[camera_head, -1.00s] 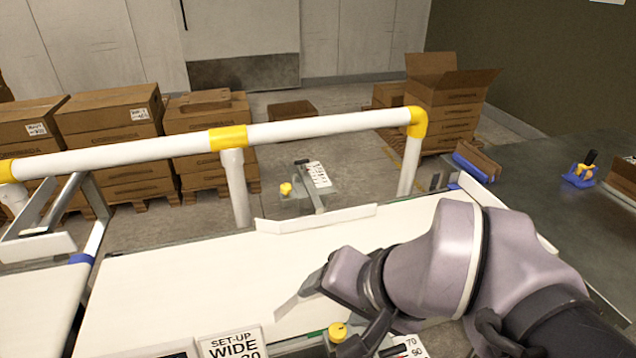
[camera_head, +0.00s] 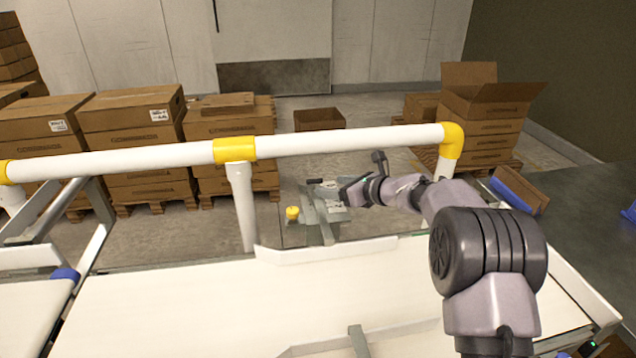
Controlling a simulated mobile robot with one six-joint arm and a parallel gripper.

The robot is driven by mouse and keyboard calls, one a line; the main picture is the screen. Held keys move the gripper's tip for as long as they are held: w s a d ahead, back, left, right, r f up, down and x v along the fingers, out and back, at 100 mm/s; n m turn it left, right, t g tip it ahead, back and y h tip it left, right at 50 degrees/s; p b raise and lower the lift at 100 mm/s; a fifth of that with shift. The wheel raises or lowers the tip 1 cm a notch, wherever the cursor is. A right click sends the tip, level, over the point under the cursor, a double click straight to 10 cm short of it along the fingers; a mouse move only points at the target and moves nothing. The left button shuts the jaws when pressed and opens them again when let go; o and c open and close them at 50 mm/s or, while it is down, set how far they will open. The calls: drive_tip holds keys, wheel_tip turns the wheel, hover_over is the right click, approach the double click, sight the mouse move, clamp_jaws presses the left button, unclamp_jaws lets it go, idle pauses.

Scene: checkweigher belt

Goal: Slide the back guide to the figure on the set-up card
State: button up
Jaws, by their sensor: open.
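The back guide (camera_head: 325,250) is a low white rail with angled ends along the far edge of the white belt (camera_head: 220,305). Its grey bracket (camera_head: 320,215) reaches back behind the belt, with a yellow knob (camera_head: 292,213) at its left side. A dark handle and a scale plate sit at the bracket's far end. My gripper (camera_head: 350,190) is open beside the bracket's right far side, partly covering the scale. I cannot tell whether it touches anything. The scale figures are not readable. The set-up card is out of view.
A white guard rail (camera_head: 340,142) with yellow joints (camera_head: 235,150) runs across behind the belt. The front guide's bracket (camera_head: 357,342) shows at the bottom edge. Stacked cartons (camera_head: 130,125) stand on pallets beyond. A dark table (camera_head: 590,215) is at the right.

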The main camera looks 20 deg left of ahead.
sight(315, 183)
drive_tip(key=p+x, duration=0.2)
drive_tip(key=x, duration=0.6)
drive_tip(key=shift+w+a, duration=0.25)
clamp_jaws()
